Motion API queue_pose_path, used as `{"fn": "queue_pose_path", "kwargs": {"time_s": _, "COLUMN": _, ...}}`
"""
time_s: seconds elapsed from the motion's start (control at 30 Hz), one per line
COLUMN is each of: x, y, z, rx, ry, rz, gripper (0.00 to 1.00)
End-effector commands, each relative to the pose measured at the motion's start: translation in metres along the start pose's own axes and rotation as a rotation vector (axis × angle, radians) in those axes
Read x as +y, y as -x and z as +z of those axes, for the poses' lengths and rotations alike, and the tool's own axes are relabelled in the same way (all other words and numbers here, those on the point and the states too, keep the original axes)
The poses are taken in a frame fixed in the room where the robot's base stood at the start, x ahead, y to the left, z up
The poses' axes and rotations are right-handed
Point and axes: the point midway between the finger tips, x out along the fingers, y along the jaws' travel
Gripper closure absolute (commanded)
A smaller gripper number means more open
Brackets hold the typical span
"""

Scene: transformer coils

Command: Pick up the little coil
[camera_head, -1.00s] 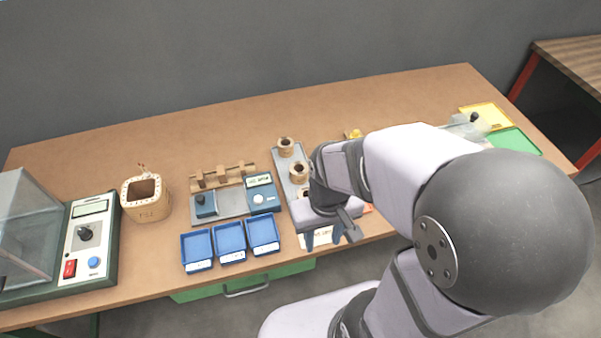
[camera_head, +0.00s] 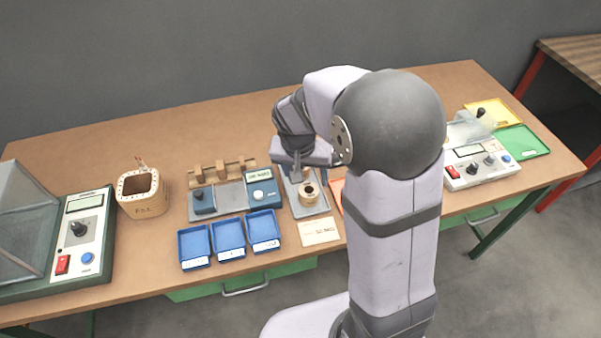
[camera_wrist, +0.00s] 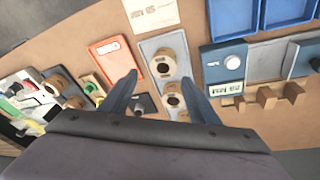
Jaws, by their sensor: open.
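Copper-brown coils stand in a row on a grey tray (camera_head: 318,209). In the wrist view the largest-looking coil (camera_wrist: 163,63) is at the far end, a middle coil (camera_wrist: 175,97) lies nearer, and the smallest-looking coil (camera_wrist: 182,116) is nearest my gripper, partly hidden by its body. My gripper (camera_wrist: 160,90) is open and empty, its two dark blue fingers pointing over the tray. In the head view my gripper (camera_head: 297,168) is above the tray's back part, and only the front coil (camera_head: 308,194) shows clearly; the others are hidden behind it.
Left of the tray stand a blue-and-grey meter fixture (camera_head: 231,197) and several blue bins (camera_head: 229,240). A white card (camera_head: 319,231) lies in front of the tray. An orange panel (camera_wrist: 110,60) lies beside it in the wrist view. A control box (camera_head: 478,165) stands further right.

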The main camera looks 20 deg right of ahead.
Motion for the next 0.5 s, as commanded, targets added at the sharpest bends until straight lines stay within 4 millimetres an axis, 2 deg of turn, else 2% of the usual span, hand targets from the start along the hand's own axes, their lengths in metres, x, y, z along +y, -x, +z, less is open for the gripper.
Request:
{"fn": "queue_pose_path", "kwargs": {"time_s": 0.03, "x": -0.011, "y": -0.014, "z": -0.014, "rx": 0.025, "ry": -0.045, "rz": 0.005, "gripper": 0.44}}
{"fn": "queue_pose_path", "kwargs": {"time_s": 0.2, "x": -0.039, "y": -0.034, "z": -0.054, "rx": 0.106, "ry": -0.188, "rz": 0.002, "gripper": 0.44}}
{"fn": "queue_pose_path", "kwargs": {"time_s": 0.3, "x": -0.048, "y": -0.039, "z": -0.067, "rx": 0.132, "ry": -0.237, "rz": -0.003, "gripper": 0.44}}
{"fn": "queue_pose_path", "kwargs": {"time_s": 0.5, "x": -0.053, "y": -0.041, "z": -0.073, "rx": 0.147, "ry": -0.267, "rz": -0.007, "gripper": 0.44}}
